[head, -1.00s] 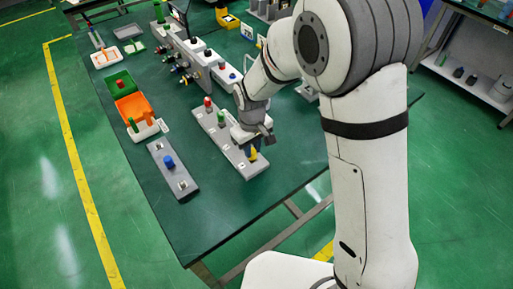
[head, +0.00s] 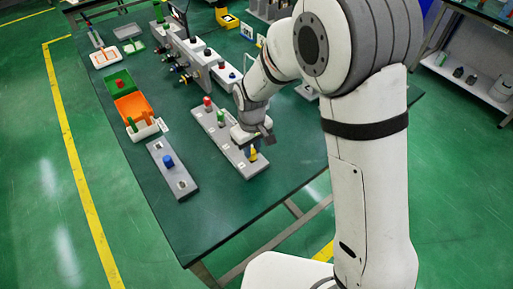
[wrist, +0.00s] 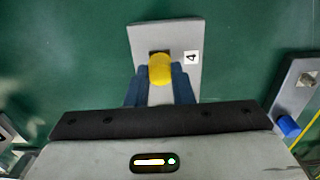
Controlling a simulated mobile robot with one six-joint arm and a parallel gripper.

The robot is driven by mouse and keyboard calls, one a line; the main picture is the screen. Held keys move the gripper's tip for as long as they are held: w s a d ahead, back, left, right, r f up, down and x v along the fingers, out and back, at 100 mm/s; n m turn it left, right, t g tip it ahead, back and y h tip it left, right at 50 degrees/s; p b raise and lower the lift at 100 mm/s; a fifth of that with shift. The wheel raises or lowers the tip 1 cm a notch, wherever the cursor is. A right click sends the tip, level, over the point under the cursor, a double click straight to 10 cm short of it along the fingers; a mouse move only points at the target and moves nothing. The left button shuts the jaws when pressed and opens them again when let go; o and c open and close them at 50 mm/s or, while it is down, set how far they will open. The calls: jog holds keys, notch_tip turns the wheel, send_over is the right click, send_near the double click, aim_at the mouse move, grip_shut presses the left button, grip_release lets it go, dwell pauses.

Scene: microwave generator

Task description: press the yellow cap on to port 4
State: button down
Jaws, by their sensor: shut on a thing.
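The yellow cap (wrist: 160,70) is held between the blue fingers of my gripper (wrist: 160,88) in the wrist view. It is at the end of the light grey port strip (wrist: 183,36), beside a label reading 4 (wrist: 191,57). A dark patch of the port shows at the cap's edge; the cap hides the rest. I cannot tell whether the cap is seated or just above the port. In the head view the yellow cap (head: 253,155) is at the near end of the strip, below my gripper (head: 256,149).
A red cap (head: 207,102) and a green cap (head: 221,117) stand farther along the same strip. A grey strip with a blue cap (head: 168,161) lies to the left. A divided bin (head: 133,106) and a valve-studded unit (head: 196,65) stand behind. The front table is clear.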

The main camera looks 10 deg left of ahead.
jog(key=shift+f, duration=0.35)
jog(key=c, duration=1.2)
grip_release()
jog(key=shift+r, duration=0.1)
notch_tip(320, 180, up, 8)
jog(key=shift+f, duration=0.15)
